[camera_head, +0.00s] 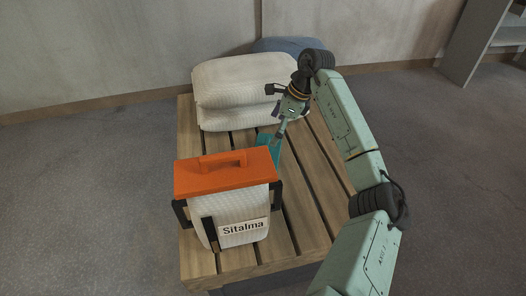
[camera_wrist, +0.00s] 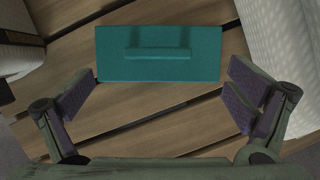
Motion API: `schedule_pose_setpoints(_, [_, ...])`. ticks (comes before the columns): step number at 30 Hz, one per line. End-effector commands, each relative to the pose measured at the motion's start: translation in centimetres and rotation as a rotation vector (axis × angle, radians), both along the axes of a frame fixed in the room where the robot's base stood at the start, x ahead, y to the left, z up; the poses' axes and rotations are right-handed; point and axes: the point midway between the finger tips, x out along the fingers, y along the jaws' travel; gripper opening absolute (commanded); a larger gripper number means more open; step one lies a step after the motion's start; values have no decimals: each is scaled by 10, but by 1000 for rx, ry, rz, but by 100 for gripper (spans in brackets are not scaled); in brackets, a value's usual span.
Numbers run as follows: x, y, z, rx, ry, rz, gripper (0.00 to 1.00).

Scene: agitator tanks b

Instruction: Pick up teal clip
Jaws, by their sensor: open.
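The teal clip (camera_wrist: 158,68) is a flat teal rectangle with a raised bar across its middle. In the wrist view it lies at the top centre, over the wooden slats. In the head view the teal clip (camera_head: 268,143) shows partly, behind the orange-lidded box. My gripper (camera_wrist: 160,100) is open, with its fingers wide apart to the left and right of the clip's lower edge. Nothing is between the fingertips except slats and part of the clip's near side. In the head view my gripper (camera_head: 281,130) points down close to the clip; its fingertips are hard to make out there.
A slatted wooden pallet (camera_head: 315,190) carries everything. A white bag with an orange lid (camera_head: 225,174) and black brackets, labelled Sitalma, stands at the front. White sacks (camera_head: 235,85) are stacked at the back, with a blue sack (camera_head: 290,46) behind. The pallet's right side is clear.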

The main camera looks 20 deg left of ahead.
Motion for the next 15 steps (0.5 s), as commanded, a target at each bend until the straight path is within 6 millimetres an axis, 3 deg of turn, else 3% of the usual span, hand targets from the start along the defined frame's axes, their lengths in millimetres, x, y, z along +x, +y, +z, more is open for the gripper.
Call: schedule_pose_setpoints(15, [-9, 21, -56, 4, 4, 1, 98])
